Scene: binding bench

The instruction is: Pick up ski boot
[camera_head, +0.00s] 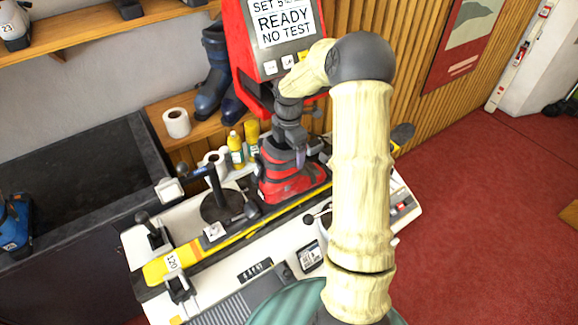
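A red and dark grey ski boot (285,183) stands on the yellow ski (240,228) that lies across the binding bench (215,282). My gripper (299,152) points down from above at the top of the boot. The dark gripper overlaps the dark cuff in this view, so I cannot tell whether its fingers are apart or closed, or touching the boot. My pale arm comes in from the lower right and passes in front of the bench's right part.
A red machine with a sign (278,25) stands close behind the boot. Dark blue boots (213,85) and a paper roll (176,122) stand on a wooden shelf. Yellow bottles (236,148) and a black post (216,190) are left of the boot. Red floor lies free at right.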

